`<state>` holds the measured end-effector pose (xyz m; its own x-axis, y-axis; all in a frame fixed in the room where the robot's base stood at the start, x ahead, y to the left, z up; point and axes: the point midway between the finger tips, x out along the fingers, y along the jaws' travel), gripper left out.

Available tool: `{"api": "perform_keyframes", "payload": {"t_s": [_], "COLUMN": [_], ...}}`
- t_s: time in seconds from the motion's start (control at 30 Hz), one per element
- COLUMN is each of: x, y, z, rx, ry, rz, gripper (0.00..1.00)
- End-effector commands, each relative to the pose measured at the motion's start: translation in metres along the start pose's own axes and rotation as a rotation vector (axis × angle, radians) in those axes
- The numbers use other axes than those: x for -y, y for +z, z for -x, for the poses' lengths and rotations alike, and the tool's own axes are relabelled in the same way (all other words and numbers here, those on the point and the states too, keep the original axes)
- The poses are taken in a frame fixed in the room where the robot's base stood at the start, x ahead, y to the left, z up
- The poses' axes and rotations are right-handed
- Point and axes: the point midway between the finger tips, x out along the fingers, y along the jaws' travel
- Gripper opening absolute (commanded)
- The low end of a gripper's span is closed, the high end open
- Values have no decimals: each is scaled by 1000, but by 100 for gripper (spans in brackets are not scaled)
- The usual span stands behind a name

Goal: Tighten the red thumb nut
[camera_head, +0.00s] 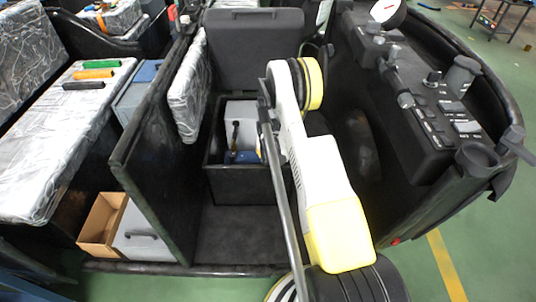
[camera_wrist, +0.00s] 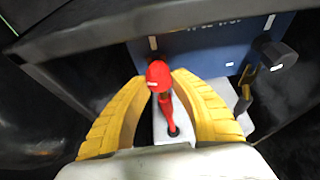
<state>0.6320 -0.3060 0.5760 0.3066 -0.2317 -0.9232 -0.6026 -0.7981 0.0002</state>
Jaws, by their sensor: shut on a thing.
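In the wrist view, the red thumb nut (camera_wrist: 159,74) shows as a rounded red head between the tips of my gripper's yellow fingers. My gripper (camera_wrist: 164,78) is shut on it, one curved finger on each side. A red stem runs from the head down to a dark end over a pale surface. Part of the nut's sides is hidden by the fingers. In the head view my arm covers this area, and I can make out neither the nut nor the fingers.
A blue panel (camera_wrist: 205,48) with a black knob (camera_wrist: 275,52) stands just beyond the fingers, under a dark frame edge. In the head view, a dark open bin (camera_head: 240,186) lies left of my arm, and a black control console (camera_head: 440,125) is on the right.

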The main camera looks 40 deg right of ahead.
Motion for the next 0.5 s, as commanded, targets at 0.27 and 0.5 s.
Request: {"api": "perform_keyframes", "payload": {"t_s": [0.27, 0.5], "x": [0, 0], "y": [0, 1], "z": [0, -1], "rx": [2, 2], "ry": [100, 188], "rz": [-237, -449], "gripper": [0, 0]}}
